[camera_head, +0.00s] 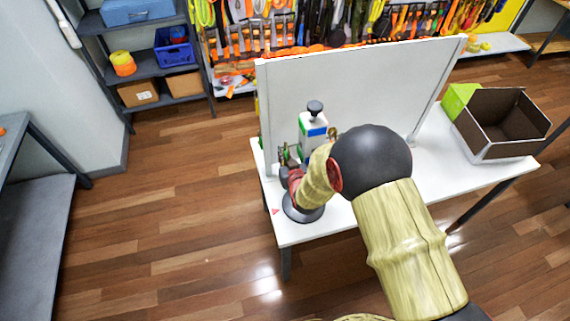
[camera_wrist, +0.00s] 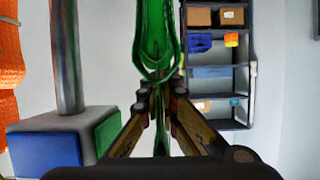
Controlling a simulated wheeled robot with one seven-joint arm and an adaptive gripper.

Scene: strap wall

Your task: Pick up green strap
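The green strap (camera_wrist: 158,35) shows in the wrist view as a narrow green loop at the top middle. A thin green part runs from it between my fingers. My gripper (camera_wrist: 161,92) has its two fingertips apart, one on each side of the strap, and does not look closed on it. In the head view my gripper (camera_head: 290,160) is at the left end of the white table, by the white, blue and green block. The strap cannot be clearly made out there.
The block (camera_head: 312,126) with a black knob stands close by; its grey post (camera_wrist: 66,55) shows in the wrist view. A white panel (camera_head: 350,85) stands along the table (camera_head: 440,160). An open box (camera_head: 502,122) is at the table's right end. A dark shelf (camera_head: 150,65) stands behind.

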